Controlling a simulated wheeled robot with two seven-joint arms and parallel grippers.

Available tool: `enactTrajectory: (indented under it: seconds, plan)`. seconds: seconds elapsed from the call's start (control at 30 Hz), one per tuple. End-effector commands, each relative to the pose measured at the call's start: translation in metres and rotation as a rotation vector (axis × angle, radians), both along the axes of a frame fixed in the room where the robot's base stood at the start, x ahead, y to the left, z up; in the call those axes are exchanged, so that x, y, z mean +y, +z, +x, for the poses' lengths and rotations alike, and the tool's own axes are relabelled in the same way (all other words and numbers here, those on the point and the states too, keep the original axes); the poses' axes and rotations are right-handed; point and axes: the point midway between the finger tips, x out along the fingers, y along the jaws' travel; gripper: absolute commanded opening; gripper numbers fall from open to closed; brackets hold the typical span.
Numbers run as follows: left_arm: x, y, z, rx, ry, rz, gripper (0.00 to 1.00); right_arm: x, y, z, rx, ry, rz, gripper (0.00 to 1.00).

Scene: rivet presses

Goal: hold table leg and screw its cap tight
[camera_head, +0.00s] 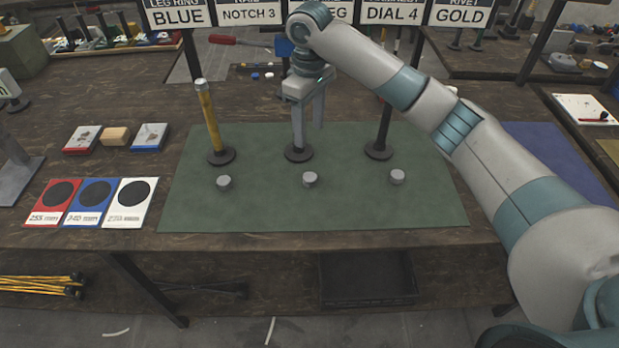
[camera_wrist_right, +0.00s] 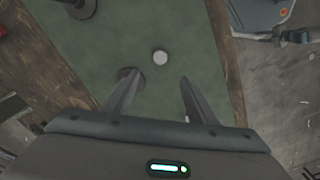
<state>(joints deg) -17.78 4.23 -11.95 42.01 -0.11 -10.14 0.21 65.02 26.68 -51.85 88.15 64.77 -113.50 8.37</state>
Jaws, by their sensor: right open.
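Three upright legs stand on round dark bases on the green mat (camera_head: 310,212): a yellow leg (camera_head: 210,122) with a pale top on the left, a dark leg (camera_head: 385,125) on the right, and a middle one whose base (camera_head: 298,153) shows below my gripper. The middle leg's shaft is largely hidden by a finger. Three small grey caps lie in front: left (camera_head: 224,182), middle (camera_head: 310,179), right (camera_head: 397,176). My right gripper (camera_head: 309,130) points down over the middle base, fingers apart. In the wrist view its fingers (camera_wrist_right: 157,90) are spread, with nothing visibly clamped. My left gripper is out of view.
Red, blue and white cards (camera_head: 93,203) lie left of the mat. A wooden block (camera_head: 115,137) sits between two small boxes behind them. Label signs (camera_head: 249,12) stand at the back. A blue mat (camera_head: 555,150) lies right, partly behind my arm.

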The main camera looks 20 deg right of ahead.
Motion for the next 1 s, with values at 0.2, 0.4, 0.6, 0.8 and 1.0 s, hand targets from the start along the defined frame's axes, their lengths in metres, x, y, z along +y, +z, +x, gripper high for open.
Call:
enactTrajectory:
  seconds: [0.2,0.4,0.6,0.8,1.0]
  plan:
    - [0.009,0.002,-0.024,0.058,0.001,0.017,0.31,-0.001,-0.031,-0.001,0.004,-0.001,-0.001,0.52]
    - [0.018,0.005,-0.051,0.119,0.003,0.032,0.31,0.000,-0.067,-0.001,0.004,0.000,0.000,0.52]
    - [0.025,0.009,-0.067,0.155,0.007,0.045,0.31,0.000,-0.099,-0.001,0.002,0.000,-0.001,0.52]
    - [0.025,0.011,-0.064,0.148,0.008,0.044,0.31,0.000,-0.113,-0.001,0.001,0.000,0.000,0.52]
    - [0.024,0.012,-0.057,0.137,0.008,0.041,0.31,0.000,-0.114,0.000,0.001,0.001,0.001,0.52]
